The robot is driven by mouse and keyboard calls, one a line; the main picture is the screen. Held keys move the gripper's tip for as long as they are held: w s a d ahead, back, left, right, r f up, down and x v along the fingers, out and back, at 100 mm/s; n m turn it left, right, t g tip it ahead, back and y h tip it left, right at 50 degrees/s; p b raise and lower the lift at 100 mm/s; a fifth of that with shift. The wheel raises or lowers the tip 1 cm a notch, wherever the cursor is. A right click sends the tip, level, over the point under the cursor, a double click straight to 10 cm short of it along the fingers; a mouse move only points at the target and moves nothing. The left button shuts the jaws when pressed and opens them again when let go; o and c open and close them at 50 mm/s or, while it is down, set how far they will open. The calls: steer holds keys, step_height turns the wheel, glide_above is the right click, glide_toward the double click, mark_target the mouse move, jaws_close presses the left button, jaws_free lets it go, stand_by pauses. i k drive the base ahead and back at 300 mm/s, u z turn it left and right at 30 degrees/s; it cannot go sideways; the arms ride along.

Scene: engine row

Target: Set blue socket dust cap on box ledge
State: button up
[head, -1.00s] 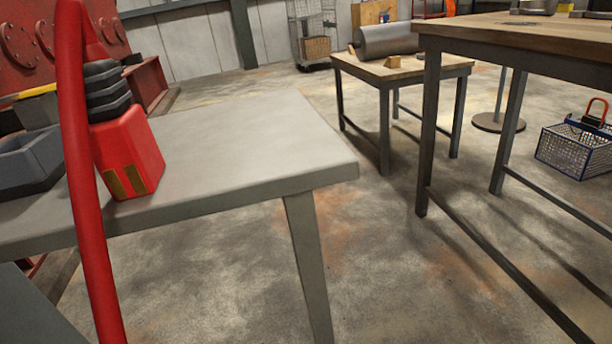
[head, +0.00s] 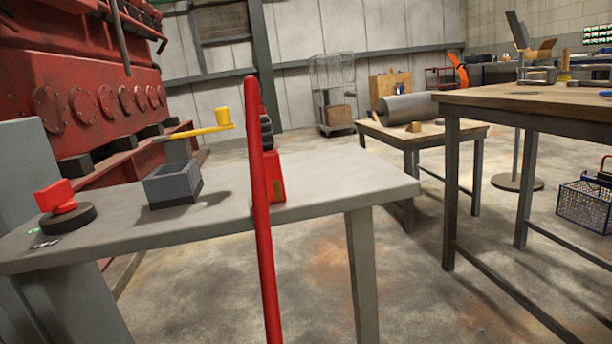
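My gripper is in neither frame. I cannot clearly make out the blue socket dust cap. A small blue thing (head: 606,93) lies at the right picture edge on the wooden workbench (head: 500,97); it is cut off and too small to name. I cannot tell which surface is the box ledge. A grey upright panel (head: 28,170) stands at the left edge. A small grey open box (head: 172,186) sits on the grey table (head: 330,180); its inside is mostly hidden.
A red upright bar (head: 262,230) crosses the view before the table, partly hiding a red block with black ribs (head: 277,178). A red knob on a black disc (head: 66,208) and a yellow lever (head: 200,131) are left. Floor (head: 410,285) between the tables is clear.

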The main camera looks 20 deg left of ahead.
mark_target(354, 168)
steer(key=i, duration=1.2)
steer(key=z, duration=0.65)
